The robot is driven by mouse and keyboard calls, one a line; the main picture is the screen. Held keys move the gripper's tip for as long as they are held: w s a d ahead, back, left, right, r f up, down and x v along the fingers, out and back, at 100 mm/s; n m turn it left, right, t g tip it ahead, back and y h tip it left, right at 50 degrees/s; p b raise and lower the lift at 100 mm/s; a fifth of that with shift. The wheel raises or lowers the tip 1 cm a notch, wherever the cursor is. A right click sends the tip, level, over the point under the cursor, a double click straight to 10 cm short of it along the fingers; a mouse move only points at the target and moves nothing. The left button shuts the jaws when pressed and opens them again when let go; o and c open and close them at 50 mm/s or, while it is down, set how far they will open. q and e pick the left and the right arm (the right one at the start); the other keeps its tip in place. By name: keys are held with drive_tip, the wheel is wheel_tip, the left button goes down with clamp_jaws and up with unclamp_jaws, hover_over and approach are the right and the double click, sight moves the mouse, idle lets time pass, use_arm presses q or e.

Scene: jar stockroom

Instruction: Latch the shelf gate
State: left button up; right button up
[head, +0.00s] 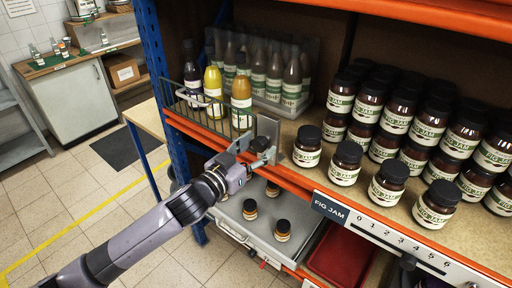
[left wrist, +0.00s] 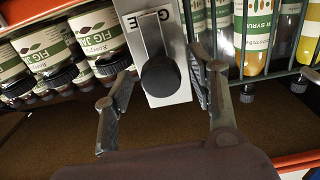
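The shelf gate (head: 208,106) is a green wire panel along the shelf front, in front of several bottles. At its right end stands a grey metal latch plate (head: 268,128). In the left wrist view the light plate (left wrist: 154,28) carries partly hidden lettering and a round dark knob (left wrist: 160,76). My left gripper (head: 262,148) is at the latch plate. In the left wrist view its two fingers are spread, one on each side of the knob, with visible gaps. Whether the latch is engaged cannot be told. My right gripper is not visible.
Rows of fig jam jars (head: 391,182) stand right of the latch, some close to the orange shelf edge. Syrup bottles (head: 241,98) stand behind the gate. Below is a grey tray (head: 300,246) with small jars. A blue upright (head: 158,60) rises at left; floor beyond is open.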

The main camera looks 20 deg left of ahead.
use_arm(q)
drive_tip(key=c, duration=1.1)
drive_tip(key=shift+o, duration=0.2)
drive_tip(key=shift+m, duration=0.3)
drive_tip(key=m+p, duration=0.1)
drive_tip(key=m, duration=0.2)
drive_tip(key=shift+p, duration=0.4)
drive_tip(key=m+p, duration=0.1)
drive_tip(key=m, duration=0.4)
drive_tip(key=shift+a+r, duration=0.1)
drive_tip(key=m+p, duration=0.2)
drive_tip(key=m, duration=0.3)
drive_tip(key=shift+m+p, duration=0.35)
drive_tip(key=shift+m, duration=1.75)
